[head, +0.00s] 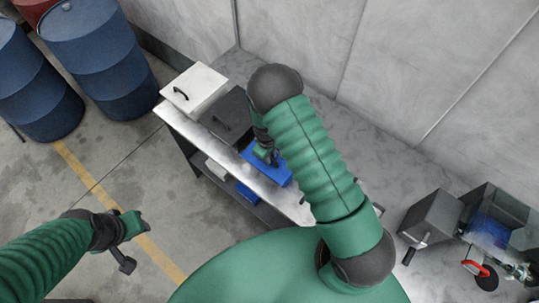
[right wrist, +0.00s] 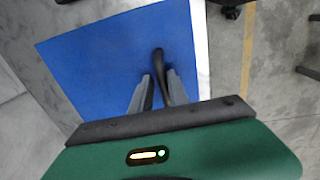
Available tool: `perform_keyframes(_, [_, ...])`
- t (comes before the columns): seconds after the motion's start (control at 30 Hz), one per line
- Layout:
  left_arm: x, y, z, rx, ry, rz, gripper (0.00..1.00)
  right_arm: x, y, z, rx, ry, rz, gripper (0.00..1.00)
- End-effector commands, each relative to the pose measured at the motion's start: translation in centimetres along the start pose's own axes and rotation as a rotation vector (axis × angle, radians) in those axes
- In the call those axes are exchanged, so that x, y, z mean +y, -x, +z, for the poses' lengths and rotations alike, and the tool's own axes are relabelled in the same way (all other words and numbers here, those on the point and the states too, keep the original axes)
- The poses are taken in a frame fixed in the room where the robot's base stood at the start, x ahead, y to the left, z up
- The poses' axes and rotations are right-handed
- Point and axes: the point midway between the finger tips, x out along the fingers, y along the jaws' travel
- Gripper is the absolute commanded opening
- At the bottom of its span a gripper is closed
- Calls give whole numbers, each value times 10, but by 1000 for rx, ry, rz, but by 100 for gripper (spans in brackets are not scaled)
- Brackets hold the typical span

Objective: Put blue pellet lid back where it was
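The blue pellet lid (head: 280,173) is a flat blue square with a black handle on the metal bench top. It fills much of the right wrist view (right wrist: 95,70), its handle (right wrist: 158,62) standing toward me. My right gripper (right wrist: 160,85) is at the handle, one grey finger on each side of it. The fingers are close to the handle, but I cannot tell whether both press on it. In the head view my right arm partly covers the right gripper (head: 268,153) and lid. My left gripper (head: 130,244) hangs empty over the floor, away from the bench.
A white lidded box (head: 194,90) and a dark lidded box (head: 226,118) stand left of the blue lid. A white item (head: 216,169) and a blue one (head: 247,193) sit below the bench top. Blue barrels (head: 100,55) stand at left. Dark boxes (head: 432,215) are at right.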

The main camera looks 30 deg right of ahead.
Motion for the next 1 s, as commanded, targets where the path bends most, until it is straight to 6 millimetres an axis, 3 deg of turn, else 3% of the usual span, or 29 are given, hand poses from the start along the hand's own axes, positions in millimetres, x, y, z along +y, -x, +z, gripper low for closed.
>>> perform_keyframes(0.87, [0, -2, 0, 0, 0, 0, 36, -6, -5, 3, -7, 4, -10, 32])
perform_keyframes(1.0, [0, 8, -2, 0, 0, 0, 36, -4, 6, 3, -7, 5, -10, 32])
